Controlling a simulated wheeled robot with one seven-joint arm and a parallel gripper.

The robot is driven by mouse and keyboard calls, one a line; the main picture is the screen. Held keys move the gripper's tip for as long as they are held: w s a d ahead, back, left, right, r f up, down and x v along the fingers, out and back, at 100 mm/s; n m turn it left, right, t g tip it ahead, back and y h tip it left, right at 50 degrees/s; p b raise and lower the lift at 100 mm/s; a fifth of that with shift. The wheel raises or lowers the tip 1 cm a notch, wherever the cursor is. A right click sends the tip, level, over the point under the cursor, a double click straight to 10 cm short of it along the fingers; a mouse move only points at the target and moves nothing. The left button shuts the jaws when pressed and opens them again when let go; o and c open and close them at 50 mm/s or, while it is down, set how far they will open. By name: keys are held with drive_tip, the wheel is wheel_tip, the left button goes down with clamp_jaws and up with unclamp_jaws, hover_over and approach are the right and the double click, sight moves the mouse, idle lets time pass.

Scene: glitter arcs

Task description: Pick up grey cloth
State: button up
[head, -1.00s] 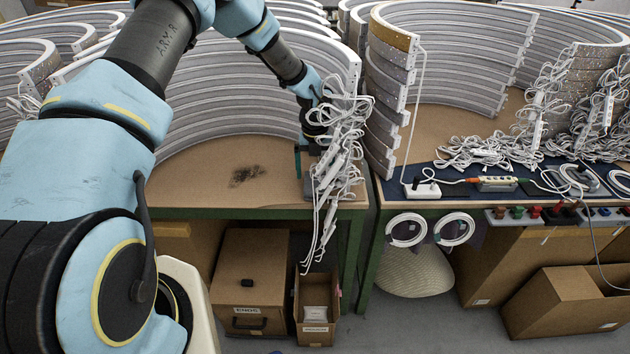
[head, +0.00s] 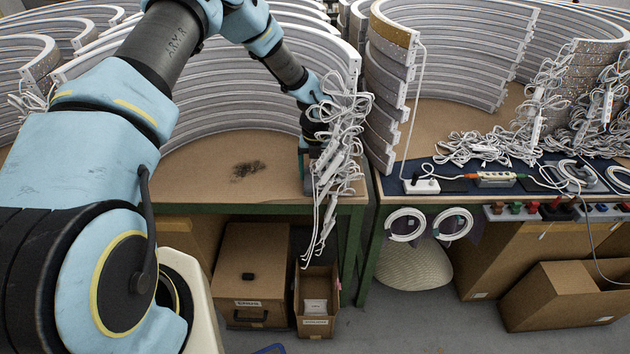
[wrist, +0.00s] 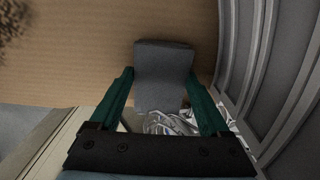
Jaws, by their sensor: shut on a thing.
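The grey cloth (wrist: 164,62) shows in the wrist view as a small, dark grey, folded-looking block. It sits between the two green fingers of my gripper (wrist: 160,78), which are shut on it. Brown tabletop lies behind it. In the head view my gripper (head: 304,162) points down at the right front corner of the left table, beside hanging white cables. Cables and my gripper hide most of the cloth there, and I cannot tell whether it still touches the table.
White cables with power strips (head: 340,150) hang close on the right of my gripper and over the table edge. Curved white panels (head: 230,110) stand behind. The left tabletop (head: 200,180) is mostly clear, with a dark glitter patch (head: 248,170). Boxes (head: 250,270) stand below.

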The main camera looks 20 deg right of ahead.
sight(312, 174)
drive_tip(key=shift+c, duration=0.8)
drive_tip(key=shift+r+b, duration=0.8)
drive_tip(key=shift+r, duration=0.05)
drive_tip(key=shift+w+a+r+b, duration=0.15)
drive_tip(key=shift+r+b, duration=0.2)
drive_tip(key=shift+r, duration=0.05)
drive_tip(key=shift+w+a+r+b, duration=0.15)
drive_tip(key=shift+r+b, duration=0.15)
drive_tip(key=shift+r, duration=0.05)
drive_tip(key=w+a+b, duration=0.1)
drive_tip(key=w+a, duration=0.2)
drive_tip(key=w, duration=0.1)
drive_tip(key=w+a+b, duration=0.2)
drive_tip(key=w+a, duration=0.1)
drive_tip(key=w+a+b, duration=0.2)
drive_tip(key=w+a, duration=0.2)
drive_tip(key=shift+w, duration=0.35)
drive_tip(key=shift+w+a+r, duration=0.15)
drive_tip(key=shift+w+a, duration=0.5)
